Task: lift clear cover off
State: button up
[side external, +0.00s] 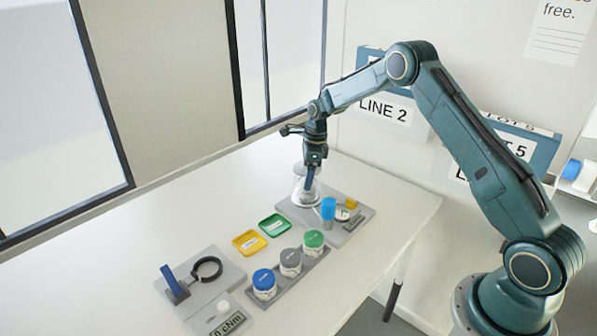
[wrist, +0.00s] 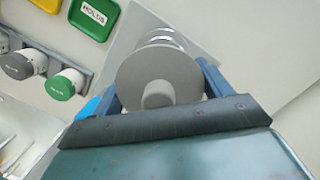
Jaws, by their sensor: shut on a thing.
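The clear cover (side external: 299,193) is a see-through cylinder over the grey base plate (side external: 283,205) at the back of the table. My gripper (side external: 308,182) points down at it from above and is shut on it. In the wrist view, the cover's round grey top with a knob (wrist: 158,78) sits between the two blue fingers of my gripper (wrist: 162,88). Clear curved rims (wrist: 160,38) show beyond the grey top. I cannot tell whether the cover's lower edge touches the plate, or what is inside it.
A blue-capped piece (side external: 328,208) and a yellow piece (side external: 351,203) stand close on the right. Green (side external: 273,225) and yellow (side external: 249,243) trays lie in front. A rack (side external: 293,278) holds jars with blue, grey and green lids.

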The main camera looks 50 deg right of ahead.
notch_tip(320, 180, up, 17)
jog(key=shift+f, duration=0.15)
dwell(0.8)
